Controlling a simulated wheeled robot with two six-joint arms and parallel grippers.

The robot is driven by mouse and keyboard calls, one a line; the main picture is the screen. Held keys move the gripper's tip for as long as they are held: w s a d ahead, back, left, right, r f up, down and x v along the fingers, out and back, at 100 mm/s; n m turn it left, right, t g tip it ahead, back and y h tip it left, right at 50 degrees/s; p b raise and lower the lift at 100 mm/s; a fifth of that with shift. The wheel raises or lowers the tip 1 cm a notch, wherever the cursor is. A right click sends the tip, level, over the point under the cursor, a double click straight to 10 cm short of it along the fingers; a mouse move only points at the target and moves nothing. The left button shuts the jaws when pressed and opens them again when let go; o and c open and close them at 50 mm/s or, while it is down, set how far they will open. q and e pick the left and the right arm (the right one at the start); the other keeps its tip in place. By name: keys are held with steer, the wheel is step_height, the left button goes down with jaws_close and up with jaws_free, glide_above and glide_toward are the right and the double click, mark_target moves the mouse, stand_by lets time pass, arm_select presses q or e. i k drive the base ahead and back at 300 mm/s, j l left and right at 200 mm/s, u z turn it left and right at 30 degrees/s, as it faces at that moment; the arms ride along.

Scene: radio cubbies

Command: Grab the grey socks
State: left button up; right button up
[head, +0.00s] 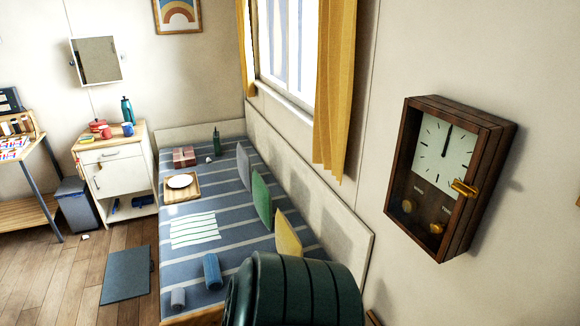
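A small grey rolled bundle (178,298), which looks like the grey socks, lies on the near left corner of the striped bed (235,235). A larger blue rolled bundle (212,272) lies just behind it to the right, apart from it. Neither of my grippers is in the head view, so nothing is seen holding or touching the grey bundle.
A dark green ribbed, rounded object (295,290) blocks the bed's near right part. Cushions (261,199) line the wall side. A tray with a plate (181,186) is farther back. A dark mat (126,275) lies on open floor left of the bed.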

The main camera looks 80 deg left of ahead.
mark_target(179, 295)
steer(key=u, duration=3.75)
steer(key=i+j+z, duration=0.1)
steer(key=z, duration=0.25)
steer(key=j+z, duration=0.35)
steer(key=i+j+z, duration=0.1)
steer(key=z, duration=0.25)
steer(key=j, duration=0.1)
